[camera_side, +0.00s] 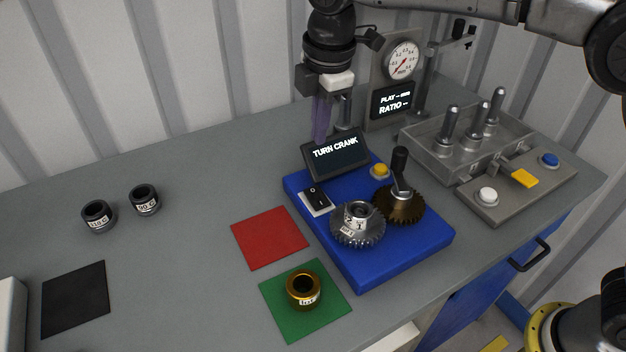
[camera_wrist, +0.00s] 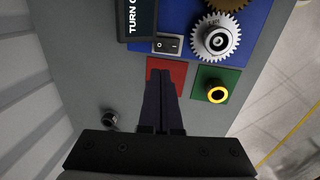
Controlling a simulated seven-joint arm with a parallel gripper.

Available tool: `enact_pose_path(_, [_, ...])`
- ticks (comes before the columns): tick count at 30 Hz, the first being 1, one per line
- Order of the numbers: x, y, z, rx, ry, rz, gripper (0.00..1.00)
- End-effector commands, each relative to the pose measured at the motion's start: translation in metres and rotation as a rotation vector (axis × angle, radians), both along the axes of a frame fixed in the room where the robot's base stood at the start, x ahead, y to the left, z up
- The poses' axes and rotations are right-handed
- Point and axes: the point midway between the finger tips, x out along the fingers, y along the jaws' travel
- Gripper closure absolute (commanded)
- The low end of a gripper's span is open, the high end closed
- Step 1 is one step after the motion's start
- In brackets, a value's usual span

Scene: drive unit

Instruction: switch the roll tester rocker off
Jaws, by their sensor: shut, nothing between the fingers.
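The rocker (camera_side: 316,196) is a small black switch in a pale plate at the left side of the blue tester base (camera_side: 372,274). It also shows in the wrist view (camera_wrist: 167,45), with small white marks on it. I cannot tell for certain which side is pressed. A dark display (camera_side: 337,160) reading "TURN CRANK" stands just behind it. My gripper (camera_side: 320,138) is shut and empty, pointing down above and behind the display, apart from the rocker. In the wrist view its fingertips (camera_wrist: 160,72) appear just below the rocker.
Two gears, silver (camera_side: 358,232) and brown with a crank (camera_side: 401,208), and a yellow button (camera_side: 380,171) share the base. A red mat (camera_side: 270,237) and a green mat (camera_side: 329,320) with a brass ring (camera_side: 303,288) lie in front.

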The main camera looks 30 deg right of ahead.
Motion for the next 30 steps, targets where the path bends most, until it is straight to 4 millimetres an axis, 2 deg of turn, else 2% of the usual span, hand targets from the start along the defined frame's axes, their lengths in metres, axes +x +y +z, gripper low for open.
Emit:
enact_pose_path(5, [0.001, -0.001, -0.004, 0.0, 0.001, -0.002, 1.0])
enact_pose_path(8, [0.002, -0.001, -0.014, -0.001, 0.003, -0.002, 1.0])
enact_pose_path(21, [0.015, -0.001, -0.095, -0.002, 0.004, -0.003, 1.0])
enact_pose_path(30, [0.021, -0.001, -0.133, -0.001, 0.002, -0.003, 1.0])
